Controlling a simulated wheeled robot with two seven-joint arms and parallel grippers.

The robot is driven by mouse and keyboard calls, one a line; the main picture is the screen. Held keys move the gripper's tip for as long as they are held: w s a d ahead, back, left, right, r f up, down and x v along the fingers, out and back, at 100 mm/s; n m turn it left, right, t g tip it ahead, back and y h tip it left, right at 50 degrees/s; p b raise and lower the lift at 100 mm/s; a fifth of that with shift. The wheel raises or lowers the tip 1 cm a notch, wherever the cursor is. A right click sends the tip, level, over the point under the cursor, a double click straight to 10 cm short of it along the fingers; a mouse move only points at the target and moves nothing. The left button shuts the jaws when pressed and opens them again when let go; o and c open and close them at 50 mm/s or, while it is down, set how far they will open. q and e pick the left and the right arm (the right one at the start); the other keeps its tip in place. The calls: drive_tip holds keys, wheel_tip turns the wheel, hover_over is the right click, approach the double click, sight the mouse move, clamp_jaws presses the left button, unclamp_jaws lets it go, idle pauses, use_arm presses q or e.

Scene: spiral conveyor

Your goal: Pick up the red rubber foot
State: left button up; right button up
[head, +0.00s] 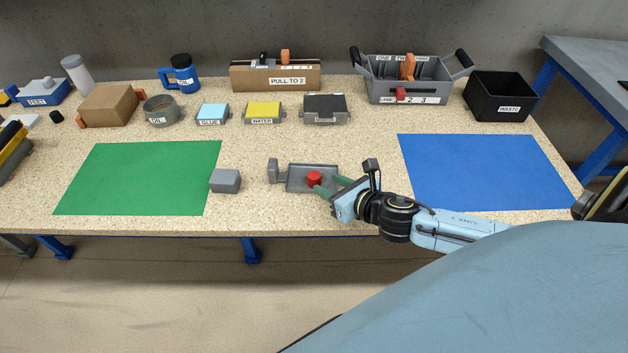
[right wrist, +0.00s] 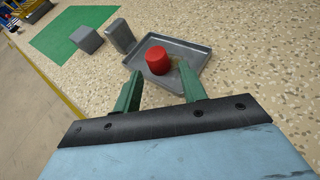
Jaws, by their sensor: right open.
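The red rubber foot (head: 314,178) is a short red cylinder standing in a shallow grey tray (head: 297,185) at the front middle of the table. My right gripper (head: 327,186) reaches in from the right, its green fingers at the tray's right side and close to the foot. In the right wrist view the red foot (right wrist: 157,60) stands just beyond the two spread fingertips (right wrist: 160,82). The gap between the fingers is empty. My left gripper does not show in either view.
A grey block (head: 225,181) sits left of the tray, by the green mat (head: 135,180). A grey upright piece (head: 272,170) stands at the tray's left end. The blue mat (head: 485,170) lies to the right, bare. Bins and boxes line the back.

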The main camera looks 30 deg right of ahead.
sight(318, 180)
drive_tip(key=shift+w+a+f, duration=0.1)
drive_tip(key=shift+w+f, duration=0.1)
drive_tip(key=shift+w, duration=0.6)
drive_tip(key=shift+a+b+x, duration=0.2)
drive_tip(key=shift+b+x, duration=0.5)
drive_tip(key=shift+x, duration=1.65)
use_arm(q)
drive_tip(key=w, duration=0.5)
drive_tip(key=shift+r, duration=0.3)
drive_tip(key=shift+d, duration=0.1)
use_arm(e)
drive_tip(key=shift+r, duration=0.1)
drive_tip(key=c, duration=0.7)
